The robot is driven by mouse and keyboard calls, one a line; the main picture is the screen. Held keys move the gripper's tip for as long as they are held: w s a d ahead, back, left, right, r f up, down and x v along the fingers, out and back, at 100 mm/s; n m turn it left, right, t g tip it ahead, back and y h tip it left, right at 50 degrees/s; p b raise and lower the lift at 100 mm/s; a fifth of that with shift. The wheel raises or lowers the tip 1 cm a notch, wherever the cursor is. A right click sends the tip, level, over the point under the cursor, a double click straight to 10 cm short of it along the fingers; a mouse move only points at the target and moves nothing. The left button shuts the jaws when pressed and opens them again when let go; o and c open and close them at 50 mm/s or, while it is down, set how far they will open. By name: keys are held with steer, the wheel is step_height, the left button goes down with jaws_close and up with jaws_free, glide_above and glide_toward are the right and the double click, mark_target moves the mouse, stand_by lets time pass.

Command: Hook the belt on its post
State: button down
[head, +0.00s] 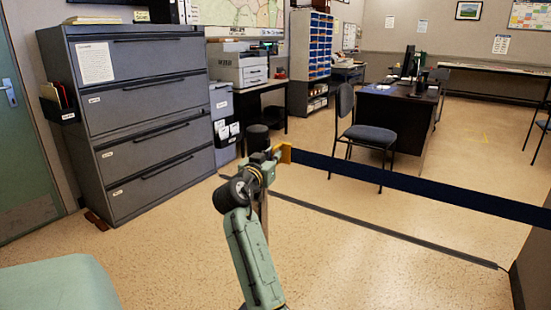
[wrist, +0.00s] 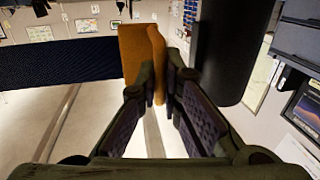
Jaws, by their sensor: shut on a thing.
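The dark blue belt (head: 420,186) stretches across the room from the right edge to my gripper. Its orange end piece (head: 286,152) is between the fingertips of my gripper (head: 273,156). In the wrist view, my gripper (wrist: 161,82) is shut on this end piece (wrist: 140,52), and the belt (wrist: 60,62) runs off left. The post's thick black head (head: 257,136) shows just behind my gripper, with part of its pole below hidden by my arm. In the wrist view, a black cylinder, the post head (wrist: 232,45), stands right of the fingers, apart from the end piece.
A grey filing cabinet (head: 150,125) stands at left. A printer (head: 240,66) on a table and a blue pigeonhole rack (head: 310,45) are behind. A chair (head: 365,130) and a desk (head: 400,105) stand beyond the belt. A dark strip (head: 390,232) crosses the open floor.

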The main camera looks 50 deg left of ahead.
steer(key=c, duration=1.7)
jaws_free()
steer(key=shift+s, duration=0.1)
